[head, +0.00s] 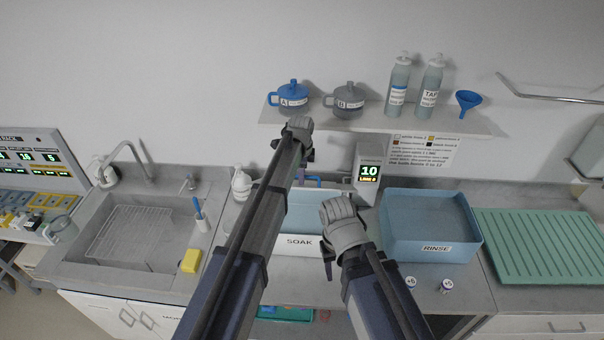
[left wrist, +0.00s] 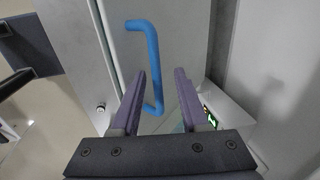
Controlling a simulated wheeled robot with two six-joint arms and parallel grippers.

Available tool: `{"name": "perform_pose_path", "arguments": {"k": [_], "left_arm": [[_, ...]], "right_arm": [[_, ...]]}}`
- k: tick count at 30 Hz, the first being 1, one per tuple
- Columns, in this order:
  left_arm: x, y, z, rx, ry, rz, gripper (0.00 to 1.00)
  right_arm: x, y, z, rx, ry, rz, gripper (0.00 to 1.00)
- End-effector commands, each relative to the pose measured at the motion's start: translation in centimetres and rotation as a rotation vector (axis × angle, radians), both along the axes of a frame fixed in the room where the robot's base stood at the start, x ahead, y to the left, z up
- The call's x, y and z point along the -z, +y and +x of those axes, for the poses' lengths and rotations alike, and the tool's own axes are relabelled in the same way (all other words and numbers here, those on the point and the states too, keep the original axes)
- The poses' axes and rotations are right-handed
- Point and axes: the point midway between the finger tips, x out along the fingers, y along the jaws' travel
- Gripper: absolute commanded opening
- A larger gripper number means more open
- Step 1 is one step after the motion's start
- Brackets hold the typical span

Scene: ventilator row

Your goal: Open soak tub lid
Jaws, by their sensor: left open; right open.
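The soak tub (head: 300,243) is a white box with a SOAK label, behind and between my arms. A pale blue area shows above its front edge, and a blue handle (head: 313,180) shows near its back. In the left wrist view the blue bar handle (left wrist: 150,60) stands on a pale lid panel (left wrist: 186,40). My left gripper (left wrist: 160,80) is open, with the handle's lower end between its purple fingers in the picture; contact cannot be told. My left arm hides part of the tub. My right gripper (head: 330,255) is over the tub's front right; its fingers are mostly hidden.
A timer (head: 369,172) reading 10 stands behind the tub. The blue rinse tub (head: 436,248) is to the right, then a green drain mat (head: 548,245). A shelf (head: 430,122) with cups and bottles hangs above. The sink (head: 140,235) and yellow sponge (head: 190,260) are left.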

Motion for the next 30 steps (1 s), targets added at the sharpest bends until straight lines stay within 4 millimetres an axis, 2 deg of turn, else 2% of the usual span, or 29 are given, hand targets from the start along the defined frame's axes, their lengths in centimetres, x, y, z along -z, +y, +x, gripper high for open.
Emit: {"name": "perform_pose_path", "arguments": {"k": [5, 8, 19, 30], "left_arm": [[0.4, 0.0, -0.5, 0.0, 0.001, 0.0, 0.45], [1.4, 0.0, -1.3, 0.001, 0.001, 0.0, 0.45], [7.0, 0.0, -5.8, 0.001, 0.002, 0.0, 0.45], [11.9, 0.0, -8.2, 0.001, 0.002, 0.0, 0.45]], "right_arm": [[0.4, 0.0, 0.0, 0.0, 0.0, 0.0, 0.5], [1.4, 0.0, 0.0, 0.0, 0.0, 0.0, 0.5], [7.0, 0.0, 0.0, 0.0, 0.0, 0.0, 0.5], [11.9, 0.0, 0.0, 0.0, 0.0, 0.0, 0.5]]}}
